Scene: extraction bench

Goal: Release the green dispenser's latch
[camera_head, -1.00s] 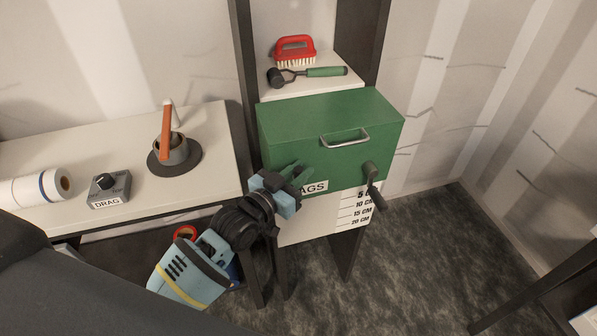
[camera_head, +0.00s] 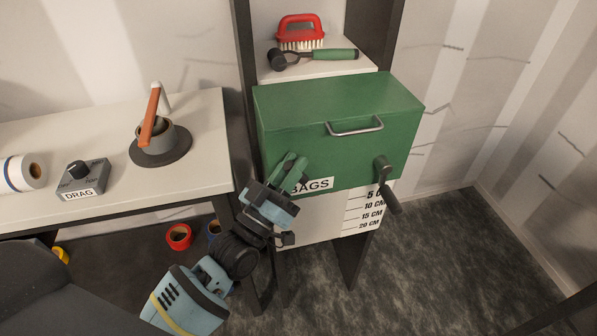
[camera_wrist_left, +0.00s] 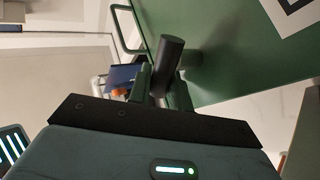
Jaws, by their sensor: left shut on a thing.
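The green dispenser (camera_head: 340,105) is a box with a silver loop handle (camera_head: 355,127) on its front and a BAGS label (camera_head: 313,184) low on it. A dark crank (camera_head: 386,171) sits at its lower right. My left gripper (camera_head: 291,168) is at the dispenser's lower left front, beside the label. In the left wrist view, its green fingers (camera_wrist_left: 160,88) are shut on a dark cylindrical grip (camera_wrist_left: 171,58) against the green face; I take it to be the latch. The gripper hides this part in the head view. My right gripper is out of view.
A shelf above the dispenser holds a red brush (camera_head: 300,31) and a green-handled tool (camera_head: 325,55). On the left bench (camera_head: 205,110) stand a grey pot (camera_head: 157,140), a DRAG dial box (camera_head: 83,180) and a white roll (camera_head: 24,172). Tape rolls (camera_head: 178,237) lie below.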

